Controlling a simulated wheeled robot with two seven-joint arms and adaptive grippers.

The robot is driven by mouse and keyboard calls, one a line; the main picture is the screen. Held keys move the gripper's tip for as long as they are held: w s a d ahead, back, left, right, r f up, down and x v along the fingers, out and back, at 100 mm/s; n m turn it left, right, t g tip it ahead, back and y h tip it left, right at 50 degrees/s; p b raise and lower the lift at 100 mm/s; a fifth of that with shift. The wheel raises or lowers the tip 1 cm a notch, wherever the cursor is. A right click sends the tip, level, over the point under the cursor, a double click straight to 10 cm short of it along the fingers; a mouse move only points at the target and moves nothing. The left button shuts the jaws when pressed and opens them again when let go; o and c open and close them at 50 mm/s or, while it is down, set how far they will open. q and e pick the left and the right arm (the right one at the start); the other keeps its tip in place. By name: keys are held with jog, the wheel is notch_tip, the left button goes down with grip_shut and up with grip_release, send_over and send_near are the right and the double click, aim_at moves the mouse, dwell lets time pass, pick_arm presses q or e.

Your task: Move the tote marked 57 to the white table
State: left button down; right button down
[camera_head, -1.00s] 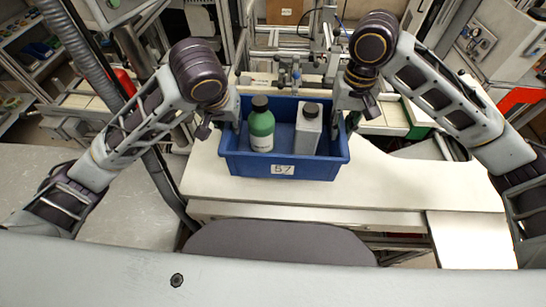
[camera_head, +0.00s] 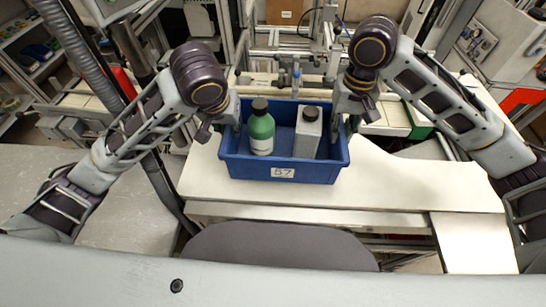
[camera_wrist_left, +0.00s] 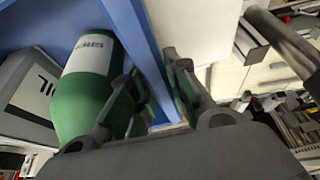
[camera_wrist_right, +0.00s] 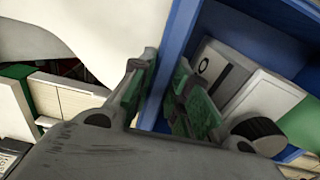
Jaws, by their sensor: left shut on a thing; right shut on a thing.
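The blue tote (camera_head: 238,169) carries a white label reading 57 on its front wall. It is level, over the back left part of the white table (camera_head: 400,185); I cannot tell whether it touches the top. A green bottle (camera_head: 262,134) and a grey canister (camera_head: 306,136) stand upright inside. My left gripper (camera_head: 235,124) is shut on the tote's left wall; the left wrist view shows the wall between its fingers (camera_wrist_left: 155,78). My right gripper (camera_head: 344,122) is shut on the right wall, as the right wrist view (camera_wrist_right: 160,78) also shows.
A dark grey chair (camera_head: 280,245) stands at the table's near side. Metal frames and fixtures (camera_head: 296,75) stand behind the tote. The table's right part is clear. A grey surface (camera_head: 130,215) lies to the left.

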pick_arm(q)
jog(key=shift+a+f+b, duration=0.15)
jog(key=shift+f+b, duration=0.2)
pick_arm(e)
jog(key=shift+d+f, duration=0.15)
jog(key=shift+f, duration=0.2)
pick_arm(q)
jog(key=shift+s+f+b, duration=0.15)
jog(key=shift+f+b, duration=0.4)
pick_arm(e)
jog(key=shift+s+f, duration=0.15)
jog(key=shift+f, duration=0.35)
pick_arm(q)
jog(key=c, duration=1.4)
grip_release()
pick_arm(e)
jog(key=c, duration=1.4)
grip_release()
pick_arm(q)
jog(key=shift+o, duration=0.2)
pick_arm(e)
jog(key=shift+o, duration=0.2)
pick_arm(q)
jog(key=shift+r, duration=0.1)
jog(key=shift+r, duration=0.1)
jog(key=shift+v, duration=3.85)
jog(key=shift+s, duration=0.1)
